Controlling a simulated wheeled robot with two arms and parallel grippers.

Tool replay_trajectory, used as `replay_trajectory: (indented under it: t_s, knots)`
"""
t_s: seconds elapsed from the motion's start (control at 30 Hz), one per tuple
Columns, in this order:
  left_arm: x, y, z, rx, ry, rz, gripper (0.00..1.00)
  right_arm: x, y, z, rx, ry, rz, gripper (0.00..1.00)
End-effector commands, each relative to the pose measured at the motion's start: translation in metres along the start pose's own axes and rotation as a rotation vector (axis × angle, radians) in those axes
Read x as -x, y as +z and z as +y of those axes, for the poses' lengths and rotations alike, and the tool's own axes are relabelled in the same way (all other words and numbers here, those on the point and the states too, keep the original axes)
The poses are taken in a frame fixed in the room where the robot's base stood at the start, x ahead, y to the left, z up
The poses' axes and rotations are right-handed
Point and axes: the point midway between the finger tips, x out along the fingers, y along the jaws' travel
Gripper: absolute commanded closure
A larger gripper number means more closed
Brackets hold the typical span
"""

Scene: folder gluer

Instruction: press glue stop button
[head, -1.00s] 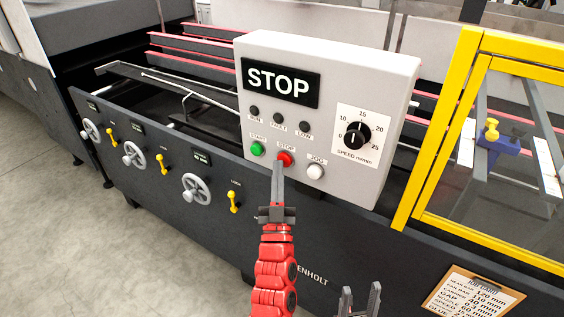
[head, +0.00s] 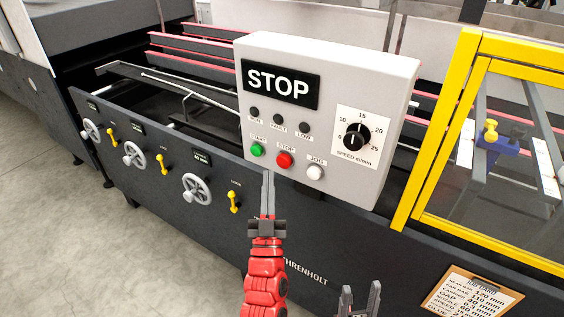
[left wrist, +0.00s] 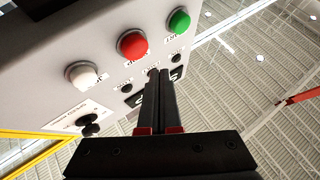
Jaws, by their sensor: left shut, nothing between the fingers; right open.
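The red stop button (head: 285,159) is on the front of a light grey control box (head: 225,140), between the green start button (head: 257,149) and the white jog button (head: 315,172). A black sign (head: 280,83) on the box reads STOP. My left gripper (head: 268,174) is shut and empty, its fingertips below and left of the red button in the head view, apart from it. In the left wrist view the red button (left wrist: 132,44) is clear of the shut fingers (left wrist: 158,75). My right gripper (head: 360,297) is open and empty at the bottom edge.
A speed dial (head: 356,136) and several dark lamps are on the box. A yellow-framed guard (head: 439,130) stands to the right. Handwheels (head: 197,189) and yellow lock levers (head: 235,202) line the dark machine side. A clipboard (head: 470,296) hangs at lower right.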

Motion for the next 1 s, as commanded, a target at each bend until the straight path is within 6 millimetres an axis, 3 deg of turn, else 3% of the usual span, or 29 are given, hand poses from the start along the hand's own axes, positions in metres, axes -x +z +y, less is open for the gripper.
replay_trajectory:
  t_s: [0.3,1.0]
  knots:
    - [0.019,-0.014,-0.013,0.0,0.001,-0.001,1.0,-0.003,-0.001,0.0,0.0,0.0,0.0,0.5]
    - [0.019,-0.014,-0.015,-0.001,-0.001,0.0,1.0,-0.003,-0.001,0.0,0.0,0.0,0.0,0.5]
